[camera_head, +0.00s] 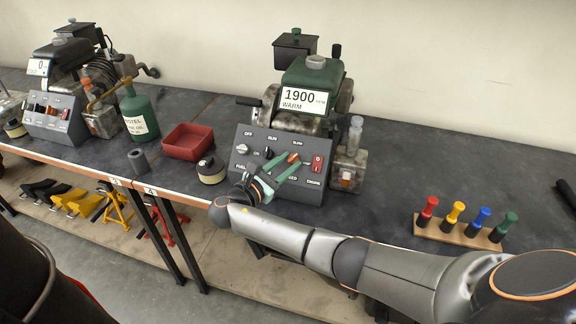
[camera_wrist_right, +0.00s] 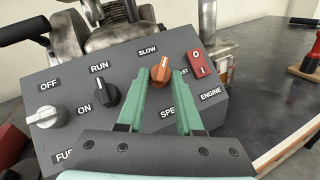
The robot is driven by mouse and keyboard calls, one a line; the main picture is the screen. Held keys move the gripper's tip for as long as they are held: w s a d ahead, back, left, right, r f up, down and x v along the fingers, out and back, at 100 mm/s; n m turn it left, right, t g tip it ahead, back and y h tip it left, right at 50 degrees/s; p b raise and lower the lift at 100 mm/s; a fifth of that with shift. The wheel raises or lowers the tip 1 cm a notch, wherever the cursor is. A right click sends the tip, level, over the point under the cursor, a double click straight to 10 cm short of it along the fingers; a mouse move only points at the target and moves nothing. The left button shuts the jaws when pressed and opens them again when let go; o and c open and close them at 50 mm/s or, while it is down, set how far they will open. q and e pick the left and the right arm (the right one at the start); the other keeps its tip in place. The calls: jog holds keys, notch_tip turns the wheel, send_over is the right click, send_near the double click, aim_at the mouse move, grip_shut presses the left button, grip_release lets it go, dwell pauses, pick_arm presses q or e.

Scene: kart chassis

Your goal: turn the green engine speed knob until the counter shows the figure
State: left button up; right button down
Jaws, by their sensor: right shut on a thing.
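The speed knob (camera_wrist_right: 159,72) is orange, not green, on the grey control panel (camera_wrist_right: 50,144) between the SLOW and FAST labels; its pointer stands nearly upright in the wrist view. It also shows in the head view (camera_head: 294,157). My right gripper (camera_head: 289,160) has green fingers, one on each side of this knob, and is shut on it. The counter (camera_head: 303,101) on the green-topped engine reads 1900 rpm, with WARM below it. My left gripper is not in view.
A red tray (camera_head: 188,143), a round tin (camera_head: 211,170) and a green bottle (camera_head: 139,114) stand left. A screwdriver rack (camera_head: 456,233) lies right.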

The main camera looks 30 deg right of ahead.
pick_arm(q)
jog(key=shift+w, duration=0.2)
pick_arm(e)
jog(key=shift+m+g, duration=0.4)
jog(key=shift+m, duration=0.3)
jog(key=c, duration=0.6)
grip_release()
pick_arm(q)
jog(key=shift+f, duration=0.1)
pick_arm(e)
jog(key=shift+o, duration=0.2)
